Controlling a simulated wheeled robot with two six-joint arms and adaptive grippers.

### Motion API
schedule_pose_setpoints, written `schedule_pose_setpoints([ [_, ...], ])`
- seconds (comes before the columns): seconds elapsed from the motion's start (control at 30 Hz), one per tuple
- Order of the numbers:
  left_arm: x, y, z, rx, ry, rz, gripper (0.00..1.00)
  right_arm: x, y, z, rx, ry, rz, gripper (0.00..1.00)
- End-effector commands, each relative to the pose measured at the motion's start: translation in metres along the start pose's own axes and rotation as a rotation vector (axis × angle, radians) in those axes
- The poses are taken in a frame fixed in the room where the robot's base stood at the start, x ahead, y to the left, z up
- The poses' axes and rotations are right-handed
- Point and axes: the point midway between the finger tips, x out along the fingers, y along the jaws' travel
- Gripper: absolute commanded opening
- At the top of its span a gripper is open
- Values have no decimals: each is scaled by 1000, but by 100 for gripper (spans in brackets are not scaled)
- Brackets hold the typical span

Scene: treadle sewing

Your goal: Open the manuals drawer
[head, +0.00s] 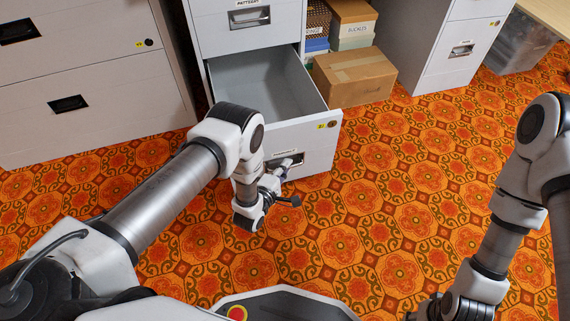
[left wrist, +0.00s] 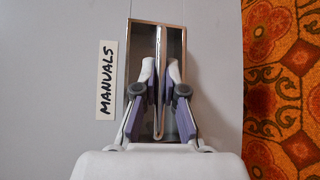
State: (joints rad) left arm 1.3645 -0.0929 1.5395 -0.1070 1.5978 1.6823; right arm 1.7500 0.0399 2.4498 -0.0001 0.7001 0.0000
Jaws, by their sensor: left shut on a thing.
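The manuals drawer (head: 323,134) is the low drawer of the middle grey cabinet. It stands pulled out, and its inside (head: 262,85) looks empty. In the left wrist view its label (left wrist: 106,80) reads MANUALS, beside a recessed metal handle (left wrist: 159,40). My left gripper (head: 287,166) is at the drawer front, and in the left wrist view its fingers (left wrist: 160,75) are shut on the handle's bar, one on each side. My right arm shows at the right of the head view, but its fingertips are not in view.
A closed drawer (head: 246,22) sits above the open one. Cardboard boxes (head: 354,78) stand right of it, touching or close. Other grey cabinets (head: 80,70) stand at left and right (head: 458,50). The patterned orange floor (head: 390,220) in front is clear.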

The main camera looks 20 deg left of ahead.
Motion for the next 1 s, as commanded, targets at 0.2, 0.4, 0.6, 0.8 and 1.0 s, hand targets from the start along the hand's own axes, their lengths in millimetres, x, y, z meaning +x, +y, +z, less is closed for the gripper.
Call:
schedule_pose_setpoints([
  [0.2,0,-1,-1,0,3,-1,13,0,0,0,0,0,0,40],
  [0.4,0,0,-1,0,2,-1,21,0,0,0,0,0,0,40],
  [0.6,-4,-1,-1,0,1,-2,21,0,0,0,0,0,0,40],
  [0.8,-42,-2,-1,-1,2,-6,21,0,0,0,0,0,0,40],
  [1.0,-94,-2,-1,-1,4,-6,21,0,0,0,0,0,0,40],
])
